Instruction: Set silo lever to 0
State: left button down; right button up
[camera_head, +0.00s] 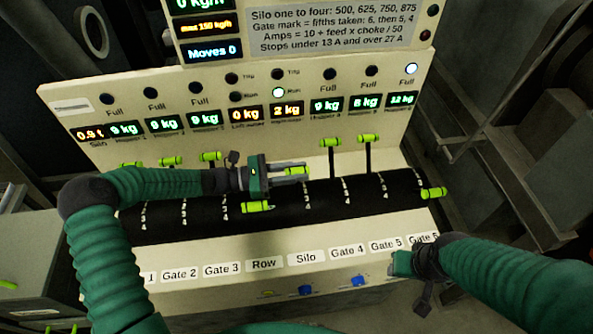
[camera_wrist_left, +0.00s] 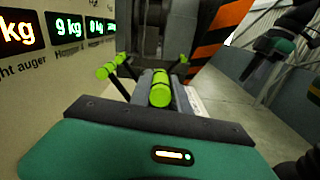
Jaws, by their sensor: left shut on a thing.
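The silo lever (camera_head: 297,171) has a lime-green handle and stands in the slot above the "Silo" label (camera_head: 303,257). My left gripper (camera_head: 303,173) is shut on this handle, coming from the left. In the left wrist view the handle (camera_wrist_left: 161,90) lies between the fingers. Its exact mark on the black drum (camera_head: 345,207) cannot be read. My right gripper (camera_head: 402,263) is at the lower right by the console's front edge, away from the levers; its fingers are not clear.
The row lever (camera_head: 257,207) sits low, just below my left gripper. The gate 4 (camera_head: 331,141) and gate 5 (camera_head: 369,138) levers stand high to the right. The gate 6 lever (camera_head: 433,192) is low at the far right. Displays line the panel behind.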

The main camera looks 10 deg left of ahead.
pick_arm(q)
jog(key=shift+a+f, duration=0.1)
jog(key=shift+a, duration=0.05)
jog(key=w+a+f+n+b, duration=0.1)
jog(key=w+a+n+b, duration=0.1)
jog(key=w, duration=0.4)
jog(key=shift+w+n+b, duration=0.35)
jog(key=shift+n+b, duration=0.05)
jog(key=c, duration=1.4)
grip_release()
jog(key=shift+a, duration=0.15)
jog(key=shift+o, duration=0.8)
jog(key=shift+s, duration=0.1)
jog(key=shift+a, duration=0.2)
jog(key=shift+d+r, duration=0.1)
jog(key=shift+d, duration=0.1)
